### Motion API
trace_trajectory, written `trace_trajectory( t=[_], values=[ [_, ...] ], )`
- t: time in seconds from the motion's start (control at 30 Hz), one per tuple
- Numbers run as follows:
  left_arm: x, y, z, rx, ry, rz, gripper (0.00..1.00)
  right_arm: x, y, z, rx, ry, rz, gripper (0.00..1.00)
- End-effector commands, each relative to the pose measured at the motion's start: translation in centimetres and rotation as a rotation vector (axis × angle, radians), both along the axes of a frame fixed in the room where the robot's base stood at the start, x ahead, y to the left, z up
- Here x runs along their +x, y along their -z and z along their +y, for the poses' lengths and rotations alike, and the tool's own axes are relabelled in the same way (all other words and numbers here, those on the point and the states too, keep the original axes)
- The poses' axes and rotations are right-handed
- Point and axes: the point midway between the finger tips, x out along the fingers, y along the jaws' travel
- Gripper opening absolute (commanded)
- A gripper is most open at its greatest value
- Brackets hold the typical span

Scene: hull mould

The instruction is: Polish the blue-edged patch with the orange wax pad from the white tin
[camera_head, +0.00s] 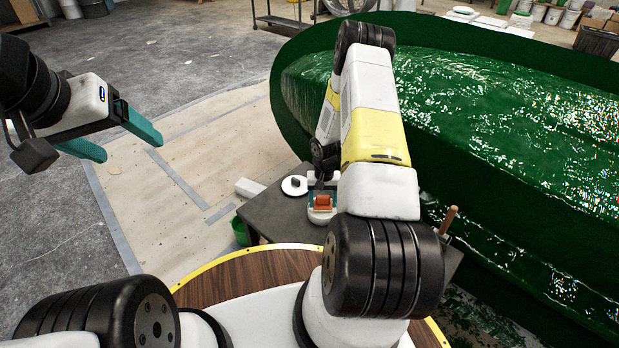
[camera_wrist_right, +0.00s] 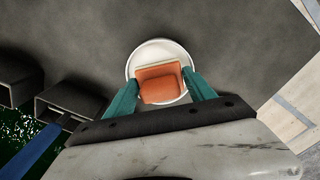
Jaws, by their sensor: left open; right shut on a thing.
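The orange wax pad (camera_wrist_right: 158,84) is between the teal fingers of my right gripper (camera_wrist_right: 164,92), which is shut on it. The pad also shows in the head view (camera_head: 322,200). The round white tin (camera_wrist_right: 166,46) is directly under or around the pad; I cannot tell whether the pad still touches it. My left gripper (camera_head: 132,146) is open and empty, over the floor at the left. The glossy green hull mould (camera_head: 470,90) fills the right of the head view. I cannot make out the blue-edged patch; my right arm hides part of the mould.
The tin stands on a dark grey table (camera_head: 272,215). A white dish (camera_head: 294,185) with a small dark item is beside it. A brown handle (camera_head: 449,219) stands upright at the table's right. A green bucket (camera_head: 239,231) is at its left. Dark open boxes (camera_wrist_right: 70,102) and a blue bar (camera_wrist_right: 30,152) lie left.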

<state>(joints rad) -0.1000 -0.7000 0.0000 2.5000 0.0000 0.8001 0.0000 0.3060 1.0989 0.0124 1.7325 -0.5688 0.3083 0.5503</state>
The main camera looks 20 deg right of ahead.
Motion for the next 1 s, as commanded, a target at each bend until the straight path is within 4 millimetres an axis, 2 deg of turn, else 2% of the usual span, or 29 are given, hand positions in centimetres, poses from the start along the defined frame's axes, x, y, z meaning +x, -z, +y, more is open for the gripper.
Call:
trace_trajectory(
  t=[1.0],
  values=[
    [0.0,0.0,0.0,0.0,0.0,0.0,0.75,0.01,0.78,0.02,0.0,0.0,0.0,0.31]
  ],
)
